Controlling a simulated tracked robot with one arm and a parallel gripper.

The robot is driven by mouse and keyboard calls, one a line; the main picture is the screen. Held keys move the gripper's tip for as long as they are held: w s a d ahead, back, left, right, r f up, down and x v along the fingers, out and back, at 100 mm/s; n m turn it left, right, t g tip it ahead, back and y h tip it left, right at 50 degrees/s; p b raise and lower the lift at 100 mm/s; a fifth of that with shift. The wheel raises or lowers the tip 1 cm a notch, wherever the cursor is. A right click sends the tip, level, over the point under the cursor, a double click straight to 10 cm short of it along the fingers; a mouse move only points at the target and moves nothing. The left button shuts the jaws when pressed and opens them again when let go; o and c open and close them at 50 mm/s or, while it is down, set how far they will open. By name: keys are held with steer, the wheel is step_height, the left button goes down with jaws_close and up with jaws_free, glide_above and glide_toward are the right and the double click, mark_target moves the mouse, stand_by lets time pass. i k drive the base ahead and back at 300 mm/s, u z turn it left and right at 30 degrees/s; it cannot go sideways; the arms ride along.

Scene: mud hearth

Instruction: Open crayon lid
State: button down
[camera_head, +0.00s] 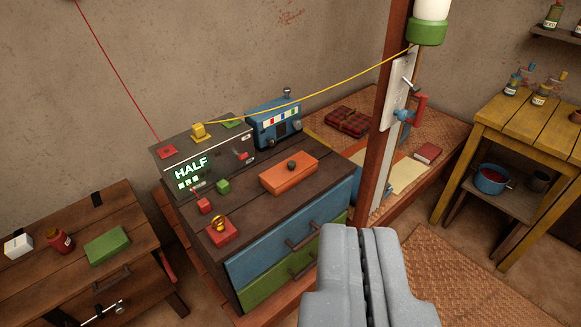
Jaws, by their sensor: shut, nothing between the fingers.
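No thing here is clearly marked as the crayon box. A flat orange box (288,176) with a small dark knob (292,165) on top lies on the dark wooden chest, and its top looks closed. A closed green box (107,245) lies on the low wooden table at the left. My grey gripper (369,232) is at the bottom, right of centre, with its fingers together and nothing between them. It is in front of the chest's right side and apart from both boxes in the picture.
The chest (240,215) has blue and green drawers and carries a panel reading HALF (191,169), small blocks and a blue device (275,123). A wooden post (385,110) stands behind my gripper. A yellow table (520,115) is at the right. A woven mat (460,285) covers clear floor.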

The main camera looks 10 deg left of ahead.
mark_target(275, 176)
steer(key=k, duration=0.6)
steer(key=z, duration=0.2)
steer(key=i, duration=1.75)
steer(key=u, duration=0.6)
